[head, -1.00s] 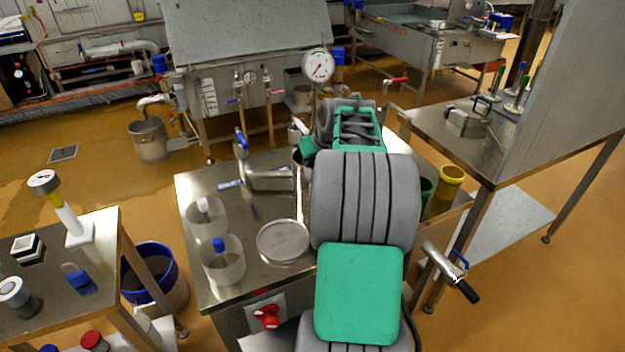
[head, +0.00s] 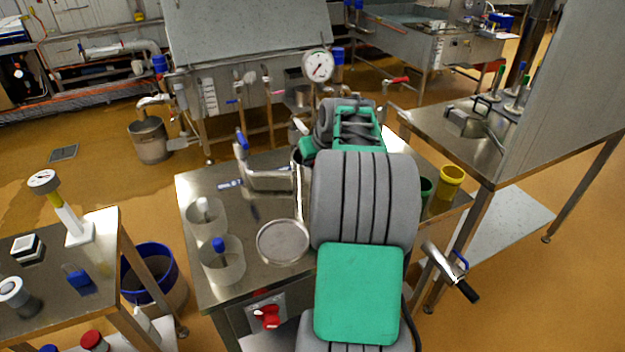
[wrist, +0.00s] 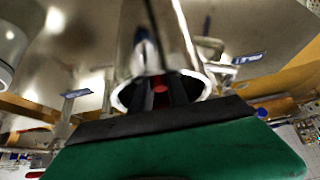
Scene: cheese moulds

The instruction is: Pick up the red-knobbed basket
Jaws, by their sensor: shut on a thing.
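In the wrist view my gripper (wrist: 161,98) reaches into a round steel vessel (wrist: 122,98). Its dark fingers are shut on a small red knob (wrist: 160,89) down inside the opening. The basket body under the knob is hidden by the vessel wall and the fingers. In the head view my own grey and green arm covers the gripper and the red knob. Only the left edge of the steel vessel (head: 299,170) shows beside the arm.
On the steel table stand a blue-knobbed basket (head: 222,262), a pale-knobbed basket (head: 207,217) and a round steel dish (head: 283,241). A yellow pot (head: 451,181) and a green pot (head: 426,188) stand right of my arm. A pressure gauge (head: 318,66) stands behind.

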